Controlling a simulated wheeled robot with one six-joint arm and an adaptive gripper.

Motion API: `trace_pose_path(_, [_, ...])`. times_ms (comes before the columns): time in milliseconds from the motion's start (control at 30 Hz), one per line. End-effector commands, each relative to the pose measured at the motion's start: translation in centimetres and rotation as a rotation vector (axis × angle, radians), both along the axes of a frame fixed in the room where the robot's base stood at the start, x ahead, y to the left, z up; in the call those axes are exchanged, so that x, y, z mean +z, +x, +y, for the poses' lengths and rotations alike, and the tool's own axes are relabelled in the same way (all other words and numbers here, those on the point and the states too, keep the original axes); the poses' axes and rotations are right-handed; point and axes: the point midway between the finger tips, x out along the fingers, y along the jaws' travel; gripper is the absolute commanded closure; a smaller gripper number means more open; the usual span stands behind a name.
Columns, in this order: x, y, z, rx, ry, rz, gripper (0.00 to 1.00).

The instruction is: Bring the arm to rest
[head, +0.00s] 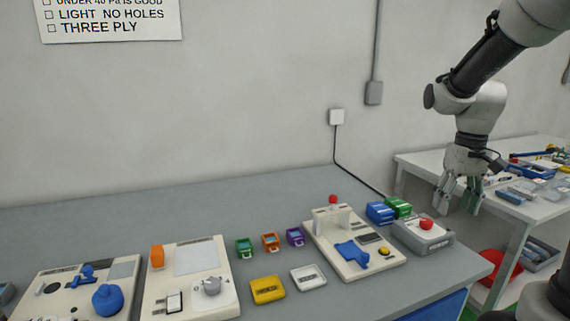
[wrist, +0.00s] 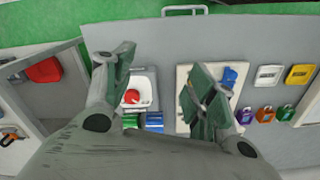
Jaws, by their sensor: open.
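My arm hangs in from the upper right of the head view. My gripper (head: 459,194) points down above the right end of the grey table (head: 130,214). Its green-padded fingers are apart, with nothing between them. In the wrist view my gripper (wrist: 160,92) is also open and empty. Past its fingers a grey box with a red button (wrist: 132,97) shows below; the same red-button box (head: 424,232) stands near the table's right end in the head view.
Cream stations (head: 352,251) stand along the table, with blue and green blocks (head: 379,212) beside the red-button box. A white side table (head: 525,204) with loose items stands at right. A wall is behind.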

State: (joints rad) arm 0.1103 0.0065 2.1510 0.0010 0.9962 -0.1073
Motion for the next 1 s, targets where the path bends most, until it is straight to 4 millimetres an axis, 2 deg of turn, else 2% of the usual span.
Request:
trace_pose_path(33, [0.9,-2.2,0.6,-0.015,-0.002,-0.025,0.44])
trace_pose_path(200, [2.7,-9.3,2.2,-0.055,-0.006,-0.120,0.44])
trace_pose_path(300, [3.2,-12.7,2.9,-0.051,-0.005,-0.187,0.44])
trace_pose_path(400, [3.6,-15.1,3.4,-0.033,-0.004,-0.253,0.44])
trace_pose_path(500, [4.4,-16.3,3.8,-0.019,-0.003,-0.317,0.44])
trace_pose_path(667, [5.7,-16.6,4.0,-0.005,-0.001,-0.383,0.44])
trace_pose_path(1000, [5.8,-16.6,4.0,-0.004,-0.001,-0.385,0.44])
